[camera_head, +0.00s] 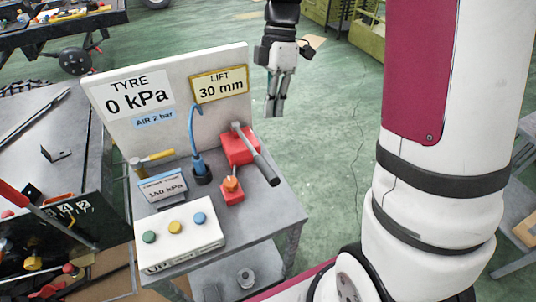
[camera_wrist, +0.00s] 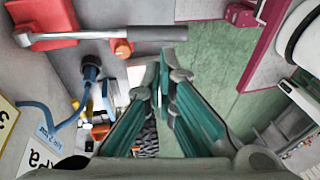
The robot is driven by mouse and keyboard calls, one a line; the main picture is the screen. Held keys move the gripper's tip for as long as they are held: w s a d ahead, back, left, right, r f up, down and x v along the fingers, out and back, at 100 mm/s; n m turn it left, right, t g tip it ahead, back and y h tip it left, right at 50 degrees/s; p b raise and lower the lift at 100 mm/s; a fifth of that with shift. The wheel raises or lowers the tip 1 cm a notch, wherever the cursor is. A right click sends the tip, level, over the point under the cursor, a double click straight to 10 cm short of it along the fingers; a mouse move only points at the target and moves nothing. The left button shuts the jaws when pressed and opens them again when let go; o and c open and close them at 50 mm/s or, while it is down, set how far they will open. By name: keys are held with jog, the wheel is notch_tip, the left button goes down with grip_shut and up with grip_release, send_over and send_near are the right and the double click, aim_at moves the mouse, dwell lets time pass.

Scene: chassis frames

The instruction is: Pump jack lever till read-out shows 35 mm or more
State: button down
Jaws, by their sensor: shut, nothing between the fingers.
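The jack is a red block (camera_head: 239,146) on the grey bench top. Its grey lever (camera_head: 257,156) slopes down to the right and ends in a dark handle near the bench's right edge. In the wrist view the jack (camera_wrist: 42,22) is at top left and the lever (camera_wrist: 115,35) runs across the top. The LIFT read-out (camera_head: 220,85) on the upright panel shows 30 mm. My gripper (camera_head: 273,112) points down, right of the panel and apart from the lever in the head view. Its green fingers (camera_wrist: 170,77) are closed and empty, with the handle above their tips in the wrist view.
A red block with an orange knob (camera_head: 232,186) sits just in front of the jack. A blue hose (camera_head: 193,130) loops by the panel. A white button box (camera_head: 178,236) stands at the bench front. Green floor (camera_head: 330,130) is clear right of the bench.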

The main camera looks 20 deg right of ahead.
aim_at(267, 166)
jog(key=p+x, duration=0.2)
jog(key=x, duration=1.1)
